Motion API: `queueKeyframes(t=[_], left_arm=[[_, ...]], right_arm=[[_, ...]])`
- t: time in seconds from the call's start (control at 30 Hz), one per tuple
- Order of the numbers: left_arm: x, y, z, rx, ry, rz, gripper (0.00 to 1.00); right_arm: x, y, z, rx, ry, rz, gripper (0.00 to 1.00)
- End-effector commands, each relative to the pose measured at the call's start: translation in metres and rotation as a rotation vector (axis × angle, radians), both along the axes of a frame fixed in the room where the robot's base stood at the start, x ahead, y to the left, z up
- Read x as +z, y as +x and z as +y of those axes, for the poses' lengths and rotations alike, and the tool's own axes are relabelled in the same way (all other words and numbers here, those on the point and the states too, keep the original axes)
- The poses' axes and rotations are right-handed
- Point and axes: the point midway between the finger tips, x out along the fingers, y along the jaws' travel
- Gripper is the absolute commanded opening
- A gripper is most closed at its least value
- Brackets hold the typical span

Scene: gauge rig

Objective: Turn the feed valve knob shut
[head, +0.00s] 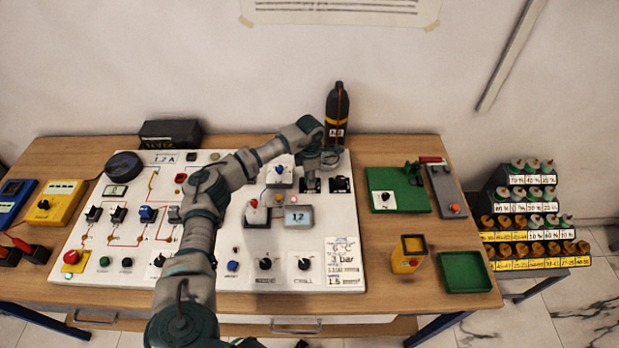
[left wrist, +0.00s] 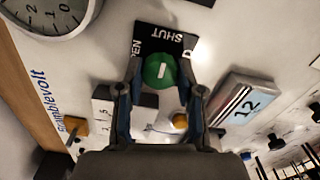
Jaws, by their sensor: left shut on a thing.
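The feed valve knob shows in the left wrist view as a round green knob (left wrist: 160,71) with a white bar on its face. It sits by a black label plate (left wrist: 152,40) with SHUT and a partly covered word ending in EN. The white bar runs roughly up and down in the picture, towards SHUT. My left gripper (left wrist: 160,76) is shut on the knob, a finger at each side. In the head view my left gripper (head: 319,162) is at the back right of the white panel (head: 215,263) and hides the knob. My right gripper is not in view.
A grey display box (head: 299,217) reading 12 and a red knob (head: 252,203) stand just in front of my gripper. A dark bottle (head: 337,112) stands close behind it. A round gauge (left wrist: 50,14) is near in the left wrist view. A green board (head: 405,199) lies to the right.

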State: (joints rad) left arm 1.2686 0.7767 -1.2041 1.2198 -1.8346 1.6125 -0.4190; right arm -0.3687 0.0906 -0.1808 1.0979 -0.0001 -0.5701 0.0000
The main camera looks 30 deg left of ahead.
Motion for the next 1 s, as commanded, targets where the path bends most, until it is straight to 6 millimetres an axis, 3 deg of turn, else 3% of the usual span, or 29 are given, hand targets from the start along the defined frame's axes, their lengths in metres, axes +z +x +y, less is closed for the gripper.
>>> queueKeyframes(t=[0.67,0.7,0.8,1.0], left_arm=[[0.0000,0.0015,-0.0008,-0.066,-0.001,-0.006,0.02],[0.0000,0.0015,-0.0008,-0.066,-0.001,-0.006,0.39],[0.0000,0.0013,-0.0008,-0.066,-0.002,-0.006,0.62],[0.0010,-0.0005,-0.0003,-0.065,0.000,-0.004,0.62]], right_arm=[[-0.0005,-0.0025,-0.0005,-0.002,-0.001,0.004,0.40],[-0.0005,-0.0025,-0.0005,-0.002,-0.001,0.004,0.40],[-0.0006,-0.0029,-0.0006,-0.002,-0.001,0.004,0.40],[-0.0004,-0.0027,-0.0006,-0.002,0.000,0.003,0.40]])
